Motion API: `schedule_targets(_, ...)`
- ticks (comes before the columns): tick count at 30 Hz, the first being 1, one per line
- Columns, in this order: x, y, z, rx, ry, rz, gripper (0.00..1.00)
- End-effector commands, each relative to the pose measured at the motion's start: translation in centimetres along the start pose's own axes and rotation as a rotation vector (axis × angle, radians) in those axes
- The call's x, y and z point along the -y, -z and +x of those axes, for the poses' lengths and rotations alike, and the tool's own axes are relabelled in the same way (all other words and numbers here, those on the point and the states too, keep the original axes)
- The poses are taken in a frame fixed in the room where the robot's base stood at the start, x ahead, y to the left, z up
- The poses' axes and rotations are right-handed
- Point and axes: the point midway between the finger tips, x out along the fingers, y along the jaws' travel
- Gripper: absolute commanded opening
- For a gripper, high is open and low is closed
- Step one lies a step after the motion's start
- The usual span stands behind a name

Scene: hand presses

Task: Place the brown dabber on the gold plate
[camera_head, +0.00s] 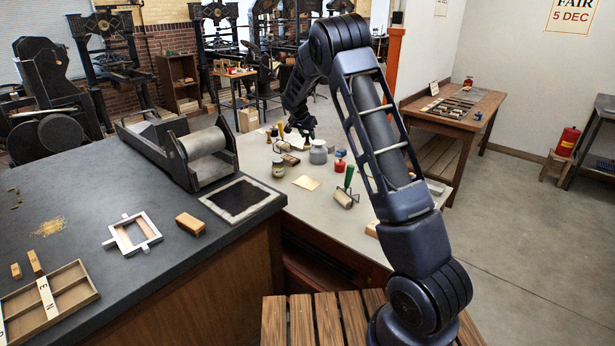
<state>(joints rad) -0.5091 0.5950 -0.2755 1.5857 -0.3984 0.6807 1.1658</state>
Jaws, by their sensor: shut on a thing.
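My gripper (307,137) is at the far part of the pale worktop, pointing down, small and partly hidden by my own arm. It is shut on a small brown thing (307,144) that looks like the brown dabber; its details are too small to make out. A flat pale-gold square (307,183), which looks like the gold plate, lies bare on the worktop, nearer the camera than my gripper. Several small dark and brown pieces (275,134) stand just left of my gripper.
On the pale worktop (267,160) stand a grey jar (318,153), a red pot (340,162), a dark-lidded jar (278,169) and a green-handled roller (345,195).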

Motion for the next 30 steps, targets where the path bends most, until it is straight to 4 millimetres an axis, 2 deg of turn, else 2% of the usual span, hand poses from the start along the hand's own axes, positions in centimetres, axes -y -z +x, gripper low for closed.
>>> schedule_targets(3, -0.1, -1.4, 2.4, 0.001, -0.003, -0.003, 0.1)
schedule_targets(15, -0.1, -5.5, 9.7, 0.001, -0.002, -0.001, 0.1)
schedule_targets(18, -0.1, -6.2, 10.9, 0.001, -0.003, -0.001, 0.1)
schedule_targets(26, -0.1, -7.0, 12.2, 0.001, -0.001, 0.0, 0.1)
schedule_targets(30, -0.1, -7.8, 13.7, 0.001, -0.003, -0.001, 0.1)
